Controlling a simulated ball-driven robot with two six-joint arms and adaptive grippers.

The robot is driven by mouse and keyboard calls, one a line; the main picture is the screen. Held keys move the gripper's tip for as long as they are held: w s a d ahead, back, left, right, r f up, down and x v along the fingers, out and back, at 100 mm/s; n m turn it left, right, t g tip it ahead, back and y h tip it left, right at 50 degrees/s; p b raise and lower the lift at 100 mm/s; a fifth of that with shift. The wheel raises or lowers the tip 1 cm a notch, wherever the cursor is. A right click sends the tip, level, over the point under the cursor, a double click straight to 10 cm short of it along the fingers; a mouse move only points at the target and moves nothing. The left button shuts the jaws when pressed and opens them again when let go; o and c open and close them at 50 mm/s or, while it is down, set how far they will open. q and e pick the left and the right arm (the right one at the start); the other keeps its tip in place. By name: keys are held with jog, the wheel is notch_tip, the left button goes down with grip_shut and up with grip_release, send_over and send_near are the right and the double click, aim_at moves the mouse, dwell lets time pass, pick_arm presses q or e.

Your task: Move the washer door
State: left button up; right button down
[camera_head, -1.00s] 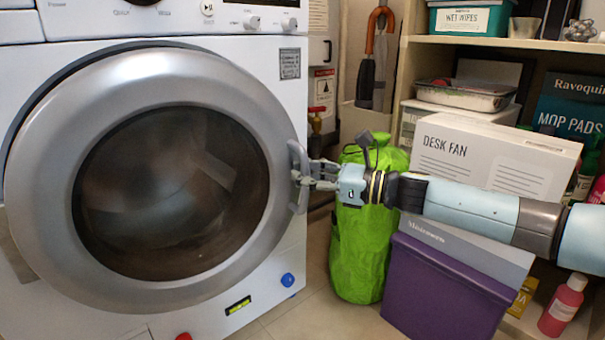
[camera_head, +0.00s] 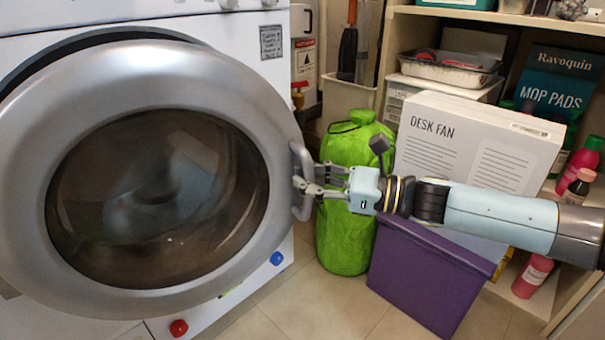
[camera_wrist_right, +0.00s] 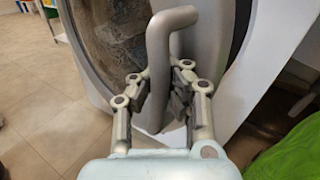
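The washer door (camera_head: 262,95) is a wide silver ring around dark round glass, standing slightly out from the white washer front. Its grey handle (camera_head: 302,180) is on the right side of the ring. My right gripper (camera_head: 303,187) comes in from the right with its fingers around the handle. In the right wrist view, the handle (camera_wrist_right: 156,75) runs down between the two fingers of the right gripper (camera_wrist_right: 160,95), which look closed on it. The inner face of the door is hidden in the head view. My left gripper is not in view.
A green bag (camera_head: 345,240) and a purple bin (camera_head: 425,280) stand on the floor behind and below my right arm. A desk fan box (camera_head: 470,140) and shelves (camera_head: 470,14) with bottles are at right. Tiled floor (camera_head: 310,310) is clear in front.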

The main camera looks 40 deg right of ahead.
jog(key=shift+d+f, duration=0.1)
jog(key=shift+d, duration=0.1)
jog(key=c, duration=1.4)
grip_release()
jog(key=shift+s+d, duration=0.1)
jog(key=shift+d, duration=0.2)
jog(key=shift+o, duration=0.9)
jog(key=shift+a, duration=0.15)
jog(key=shift+a, duration=0.1)
